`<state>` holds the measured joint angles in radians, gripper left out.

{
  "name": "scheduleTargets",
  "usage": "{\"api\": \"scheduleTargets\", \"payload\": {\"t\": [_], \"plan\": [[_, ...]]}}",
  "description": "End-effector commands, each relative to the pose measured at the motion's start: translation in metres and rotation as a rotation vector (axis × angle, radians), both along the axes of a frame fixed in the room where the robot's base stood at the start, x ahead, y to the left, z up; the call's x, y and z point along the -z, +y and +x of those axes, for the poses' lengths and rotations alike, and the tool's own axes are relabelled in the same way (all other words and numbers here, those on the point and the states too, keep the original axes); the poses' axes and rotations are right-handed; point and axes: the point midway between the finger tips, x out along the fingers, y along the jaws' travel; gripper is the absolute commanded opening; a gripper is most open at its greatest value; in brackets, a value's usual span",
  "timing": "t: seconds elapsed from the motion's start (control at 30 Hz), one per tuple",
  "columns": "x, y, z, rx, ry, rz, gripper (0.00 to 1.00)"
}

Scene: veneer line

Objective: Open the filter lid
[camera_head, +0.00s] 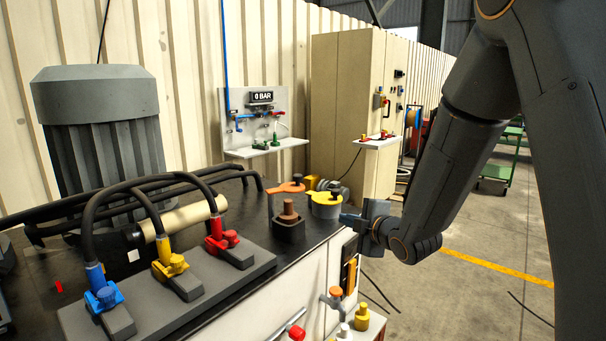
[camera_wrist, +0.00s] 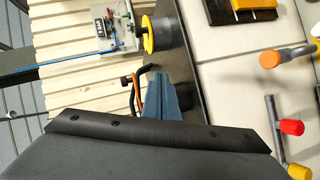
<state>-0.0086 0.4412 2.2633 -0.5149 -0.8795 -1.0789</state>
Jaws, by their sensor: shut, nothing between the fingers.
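A grey canister with a yellow round top (camera_head: 326,198) stands near the far end of the dark bench top; I take this top to be the filter lid, though no label shows. In the wrist view a yellow disc (camera_wrist: 149,34) on a dark round body, likely the same part, lies beyond my fingers. My gripper (camera_head: 346,219) is shut and empty, just right of and nearer than the canister, by the bench edge. In the wrist view the blue-grey fingers (camera_wrist: 158,78) lie together, beside a dark bent rod with a knob (camera_wrist: 128,81). I see no contact with the lid.
A dark block with a brown post (camera_head: 288,211) stands close left of the canister, an orange piece (camera_head: 287,187) behind it. Blue, yellow and red hose couplings (camera_head: 170,263) fill the near bench. Valves (camera_head: 335,298) jut from the front. The floor (camera_head: 470,280) at right is mostly clear.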

Motion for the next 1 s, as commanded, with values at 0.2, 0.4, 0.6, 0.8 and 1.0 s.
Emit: {"api": "scheduleTargets", "payload": {"t": [0.2, 0.4, 0.6, 0.8, 1.0], "plan": [[-0.046, 0.057, 0.001, -0.217, -0.302, -0.07, 0.0], [-0.058, 0.074, 0.001, -0.269, -0.393, -0.083, 0.0], [-0.059, 0.09, 0.022, -0.271, -0.396, -0.082, 0.0], [-0.059, 0.114, 0.054, -0.269, -0.395, -0.083, 0.0], [-0.059, 0.131, 0.085, -0.266, -0.394, -0.083, 0.0]]}}
